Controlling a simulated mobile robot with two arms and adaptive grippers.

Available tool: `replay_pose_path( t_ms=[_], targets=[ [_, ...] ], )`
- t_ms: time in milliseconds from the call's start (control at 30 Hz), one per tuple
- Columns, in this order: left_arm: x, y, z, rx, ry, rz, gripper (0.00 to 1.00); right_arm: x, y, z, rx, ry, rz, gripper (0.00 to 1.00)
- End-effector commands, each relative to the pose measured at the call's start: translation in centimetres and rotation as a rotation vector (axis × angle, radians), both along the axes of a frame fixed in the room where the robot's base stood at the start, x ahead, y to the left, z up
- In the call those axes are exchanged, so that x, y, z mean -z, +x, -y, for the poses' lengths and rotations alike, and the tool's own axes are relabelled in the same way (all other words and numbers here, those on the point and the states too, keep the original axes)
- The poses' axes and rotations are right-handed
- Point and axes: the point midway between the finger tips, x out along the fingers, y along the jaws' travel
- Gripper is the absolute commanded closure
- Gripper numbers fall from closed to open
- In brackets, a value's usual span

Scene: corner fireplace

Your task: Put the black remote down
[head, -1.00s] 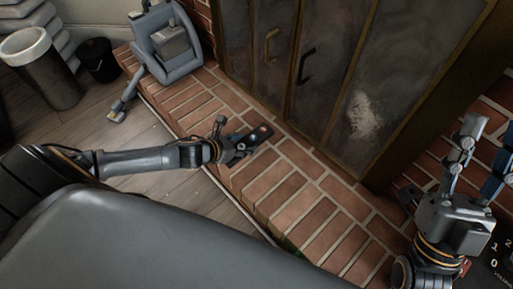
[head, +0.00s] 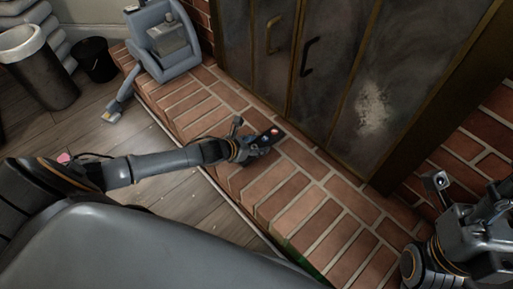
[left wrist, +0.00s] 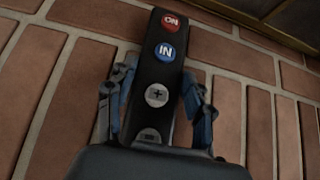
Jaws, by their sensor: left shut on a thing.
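The black remote (head: 268,137) is in my left gripper (head: 250,147), over the brick hearth (head: 285,199) in front of the fireplace doors. In the left wrist view the remote (left wrist: 160,70) shows a red ON button, a blue IN button and grey round buttons. The fingers of my left gripper (left wrist: 158,110) lie along both sides of it. The remote is close to the bricks; I cannot tell whether it touches them. My right gripper (head: 470,190) is at the right edge of the head view, partly cut off, apart from the remote.
Dark metal fireplace doors (head: 330,70) stand behind the hearth. A grey-blue appliance (head: 165,45) sits on the hearth's far left end. A black bucket (head: 96,60) and a tall dark bin (head: 38,72) stand on the wooden floor. Bare brick lies right of the remote.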

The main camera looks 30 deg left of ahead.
Motion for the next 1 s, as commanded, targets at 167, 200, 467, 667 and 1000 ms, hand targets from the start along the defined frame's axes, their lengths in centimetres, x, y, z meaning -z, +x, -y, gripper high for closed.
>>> replay_pose_path(
  t_ms=[167, 200, 467, 667, 1000],
  targets=[
    [0.15, 0.01, 0.04, 0.001, -0.001, 0.001, 0.85, -0.2, 0.03, -0.02, 0.0, -0.001, 0.008, 0.6],
    [0.14, 0.0, 0.04, 0.001, -0.001, 0.001, 0.85, -0.2, 0.03, -0.02, 0.001, 0.0, 0.006, 0.6],
    [0.51, 0.0, 0.01, 0.001, 0.001, 0.0, 0.42, -0.26, 0.08, -0.05, 0.0, -0.001, 0.012, 0.6],
    [0.49, -0.02, 0.02, 0.0, 0.0, 0.0, 0.25, -0.27, 0.06, -0.05, 0.0, -0.002, 0.013, 0.6],
    [-0.38, -0.6, -0.18, 0.001, 0.001, -0.002, 0.25, -0.93, -0.1, 0.0, 0.0, 0.001, 0.017, 0.6]
  ],
)
